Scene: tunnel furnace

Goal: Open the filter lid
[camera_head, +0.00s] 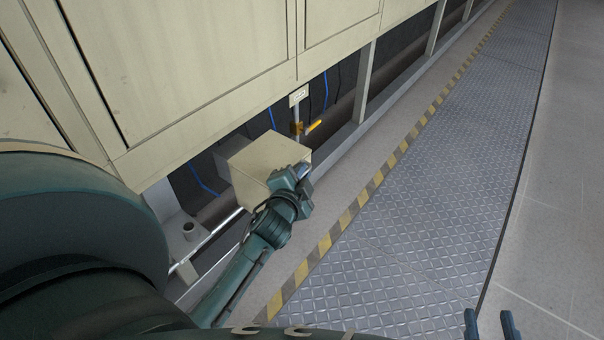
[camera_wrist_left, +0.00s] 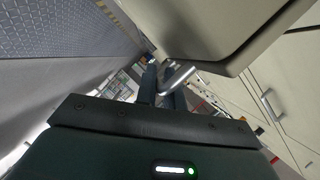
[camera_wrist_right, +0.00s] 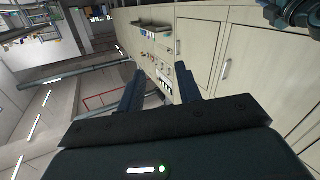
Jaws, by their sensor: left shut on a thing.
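The beige filter box (camera_head: 262,155) sits low under the machine's panels in the head view. Its underside or edge fills the upper middle of the left wrist view (camera_wrist_left: 220,35). My left gripper (camera_head: 302,172) is at the box's right corner. It is shut on the silver lid handle (camera_wrist_left: 179,76), which passes between its fingers (camera_wrist_left: 163,88). I cannot tell whether the lid is raised, as my gripper hides part of that edge. My right gripper (camera_head: 490,325) is open and empty, over the floor at the lower right, well away from the box.
A yellow-handled valve (camera_head: 313,126) on a pipe stands just behind the box. Beige machine panels (camera_head: 190,60) overhang it. A low frame rail (camera_head: 345,135) runs beside it. The diamond-plate walkway (camera_head: 420,220) to the right is clear.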

